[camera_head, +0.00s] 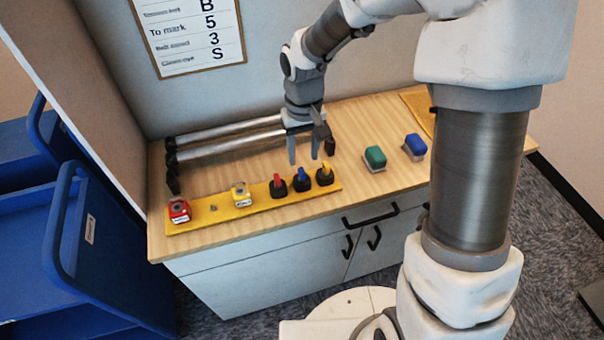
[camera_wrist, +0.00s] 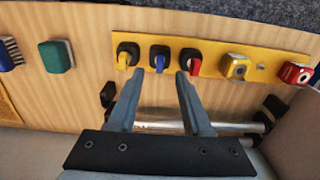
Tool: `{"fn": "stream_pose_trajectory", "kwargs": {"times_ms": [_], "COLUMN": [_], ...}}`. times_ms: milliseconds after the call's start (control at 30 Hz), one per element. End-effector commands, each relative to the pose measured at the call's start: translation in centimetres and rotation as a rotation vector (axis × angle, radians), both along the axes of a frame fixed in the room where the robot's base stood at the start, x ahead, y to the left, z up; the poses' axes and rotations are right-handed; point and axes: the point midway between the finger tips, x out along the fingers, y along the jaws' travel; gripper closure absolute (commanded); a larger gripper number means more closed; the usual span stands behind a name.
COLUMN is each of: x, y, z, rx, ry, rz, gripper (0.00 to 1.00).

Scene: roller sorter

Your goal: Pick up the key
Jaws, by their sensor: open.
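No loose item in view is plainly a key. Three black holders on a yellow strip (camera_head: 260,200) carry coloured, key-like handles: red (camera_head: 278,180), blue (camera_head: 300,174) and yellow (camera_head: 326,167). The wrist view shows the red handle (camera_wrist: 195,66), blue handle (camera_wrist: 160,64) and yellow handle (camera_wrist: 122,60) too. My gripper (camera_head: 304,160) is open and points down just behind the strip, near the blue and yellow handles. In the wrist view my gripper's fingertips (camera_wrist: 159,75) lie on either side of the blue handle's line, with nothing between them.
The strip also bears a red block (camera_head: 180,210), a tiny grey piece (camera_head: 213,208) and a yellow block (camera_head: 241,194). Metal rollers (camera_head: 225,137) lie behind. A green block (camera_head: 375,157) and a blue brush (camera_head: 414,146) stand right. Blue carts (camera_head: 85,255) stand left.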

Motion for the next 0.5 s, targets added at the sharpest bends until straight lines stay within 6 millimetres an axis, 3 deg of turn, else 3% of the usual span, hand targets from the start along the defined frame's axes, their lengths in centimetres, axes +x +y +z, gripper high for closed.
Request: {"fn": "stream_pose_trajectory", "kwargs": {"times_ms": [100, 333, 500], "x": [0.0, 0.2, 0.7], "y": [0.0, 0.1, 0.3], "z": [-1.7, -3.0, -5.0], "rx": [-0.001, 0.000, 0.000], "ry": [0.002, 0.001, 0.003], "rz": [0.000, 0.000, 0.000], "gripper": [0.50, 0.50, 0.50]}}
